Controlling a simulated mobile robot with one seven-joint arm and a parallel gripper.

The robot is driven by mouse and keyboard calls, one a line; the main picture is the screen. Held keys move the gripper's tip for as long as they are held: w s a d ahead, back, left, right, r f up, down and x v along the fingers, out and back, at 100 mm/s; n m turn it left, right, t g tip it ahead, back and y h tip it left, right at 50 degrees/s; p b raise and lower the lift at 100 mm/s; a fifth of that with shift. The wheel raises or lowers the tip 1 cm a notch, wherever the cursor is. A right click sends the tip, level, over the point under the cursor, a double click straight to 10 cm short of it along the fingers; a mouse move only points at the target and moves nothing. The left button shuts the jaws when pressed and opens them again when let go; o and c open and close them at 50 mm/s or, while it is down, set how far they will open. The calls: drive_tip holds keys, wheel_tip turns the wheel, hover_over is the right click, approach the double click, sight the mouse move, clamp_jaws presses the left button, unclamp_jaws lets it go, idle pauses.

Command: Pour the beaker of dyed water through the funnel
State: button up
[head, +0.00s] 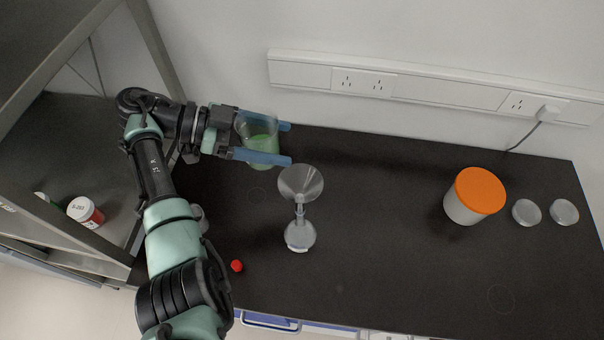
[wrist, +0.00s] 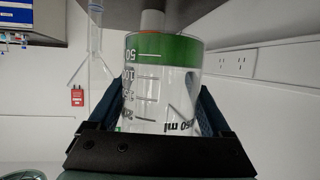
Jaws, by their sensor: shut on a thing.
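My gripper (head: 275,142) is shut on a clear glass beaker (head: 258,124) with green liquid in it. Its blue fingers lie on either side of the beaker. In the wrist view the beaker (wrist: 160,95) fills the middle between the fingers, and its markings appear upside down. The glass funnel (head: 301,182) sits in the neck of a small clear flask (head: 300,236) on the black bench, in front and to the right of the beaker. The funnel also shows at the left of the wrist view (wrist: 92,65). I cannot tell whether the beaker touches the bench.
A white tub with an orange lid (head: 476,194) and two clear round dishes (head: 526,212) stand at the right. A small red cap (head: 237,266) lies near the front edge. A shelf unit (head: 60,140) stands at the left. The bench between flask and tub is clear.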

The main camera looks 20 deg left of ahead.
drive_tip(key=shift+d+r, duration=0.1)
drive_tip(key=shift+r, duration=0.05)
drive_tip(key=shift+s+d+r+m+y, duration=0.15)
drive_tip(key=shift+s+d+m+y, duration=0.15)
drive_tip(key=shift+m+y, duration=0.3)
wheel_tip(320, 180, up, 7)
drive_tip(key=s+d+m+t+y+p, duration=0.1)
drive_tip(key=y+p, duration=0.4)
drive_tip(key=p, duration=0.5)
drive_tip(key=d+m+t, duration=0.1)
drive_tip(key=m, duration=0.1)
drive_tip(key=shift+s+d+m+y, duration=0.2)
drive_tip(key=shift+d+m+y, duration=0.1)
drive_tip(key=shift+d, duration=0.1)
drive_tip(key=shift+w+a+t+y+b, duration=0.15)
drive_tip(key=shift+t+y+b, duration=0.15)
drive_tip(key=shift+y+b, duration=0.15)
drive_tip(key=shift+m, duration=0.3)
